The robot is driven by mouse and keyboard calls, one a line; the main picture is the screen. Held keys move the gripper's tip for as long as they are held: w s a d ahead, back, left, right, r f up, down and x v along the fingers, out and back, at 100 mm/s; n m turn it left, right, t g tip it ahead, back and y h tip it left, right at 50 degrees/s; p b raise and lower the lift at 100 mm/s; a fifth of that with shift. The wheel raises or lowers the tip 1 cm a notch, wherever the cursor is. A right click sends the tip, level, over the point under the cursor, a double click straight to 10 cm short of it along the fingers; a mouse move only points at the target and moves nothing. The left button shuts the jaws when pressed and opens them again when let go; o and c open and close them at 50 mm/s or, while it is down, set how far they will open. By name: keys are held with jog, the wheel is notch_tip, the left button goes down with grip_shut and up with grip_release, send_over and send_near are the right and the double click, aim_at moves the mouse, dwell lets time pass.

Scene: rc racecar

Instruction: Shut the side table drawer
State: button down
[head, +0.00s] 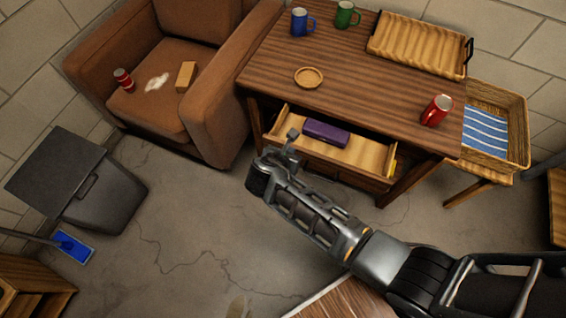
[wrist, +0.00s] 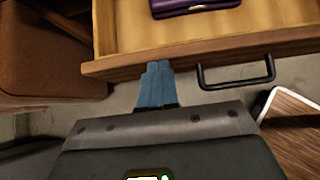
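The side table (head: 365,100) is dark wood, and its drawer (head: 362,155) is pulled out. In the wrist view the drawer front (wrist: 205,55) crosses the picture, with a black bar handle (wrist: 237,82) on it. A purple case (head: 326,132) lies in the drawer, and its edge shows in the wrist view (wrist: 195,8). My gripper (head: 291,138) is at the left part of the drawer front. In the wrist view its blue-grey fingers (wrist: 156,82) are together and empty, left of the handle. Their tips meet the drawer front's lower edge; I cannot tell whether they touch.
A brown armchair (head: 200,105) stands close on the left. The tabletop holds mugs, a small bowl (head: 309,77), a wooden tray (head: 420,44) and a red can (head: 436,110). A wicker basket (head: 515,130) is at right. The floor in front is mostly clear.

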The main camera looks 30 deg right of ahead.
jog(key=w+d, duration=0.2)
jog(key=d, duration=0.1)
jog(key=w+d, duration=0.3)
jog(key=d, duration=0.1)
jog(key=w+d, duration=0.2)
jog(key=d, duration=0.1)
jog(key=shift+w+d, duration=0.35)
